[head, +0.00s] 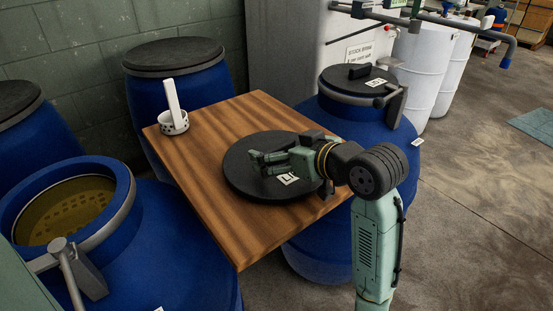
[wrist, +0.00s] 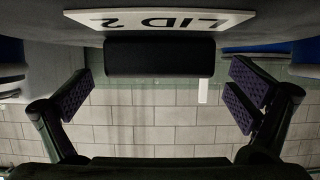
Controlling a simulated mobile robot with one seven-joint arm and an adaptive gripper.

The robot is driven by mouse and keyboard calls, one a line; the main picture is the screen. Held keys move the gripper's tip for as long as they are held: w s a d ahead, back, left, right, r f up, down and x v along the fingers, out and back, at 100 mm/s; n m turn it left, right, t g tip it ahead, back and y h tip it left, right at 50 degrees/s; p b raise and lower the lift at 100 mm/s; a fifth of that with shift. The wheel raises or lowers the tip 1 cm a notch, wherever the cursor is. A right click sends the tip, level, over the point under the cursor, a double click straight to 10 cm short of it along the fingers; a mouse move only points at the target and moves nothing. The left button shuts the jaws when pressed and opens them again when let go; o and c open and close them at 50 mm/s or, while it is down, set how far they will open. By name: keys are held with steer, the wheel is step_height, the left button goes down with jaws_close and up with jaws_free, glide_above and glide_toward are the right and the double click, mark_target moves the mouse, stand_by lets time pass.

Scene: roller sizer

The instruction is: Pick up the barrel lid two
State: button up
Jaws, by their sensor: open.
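Barrel lid two, a round black disc (head: 240,180), lies flat on the wooden table. Its white label (head: 289,179) reads "LID 2" in the wrist view (wrist: 160,20). A black block handle (wrist: 160,57) stands on the lid; in the wrist view it sits between my fingers, with gaps on both sides. My gripper (head: 258,162) is open and low over the lid, reaching in from the right. My gripper hides part of the lid in the head view.
A white perforated cup (head: 173,123) with an upright white piece stands on the table (head: 190,205) at the back left. Blue barrels crowd around it: an open one (head: 150,240) at front left, a closed one (head: 180,95) behind, another lidded one (head: 365,120) at right.

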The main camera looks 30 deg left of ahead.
steer(key=shift+x, duration=0.85)
steer(key=shift+c, duration=0.2)
steer(key=shift+r, duration=0.1)
steer(key=c, duration=1.4)
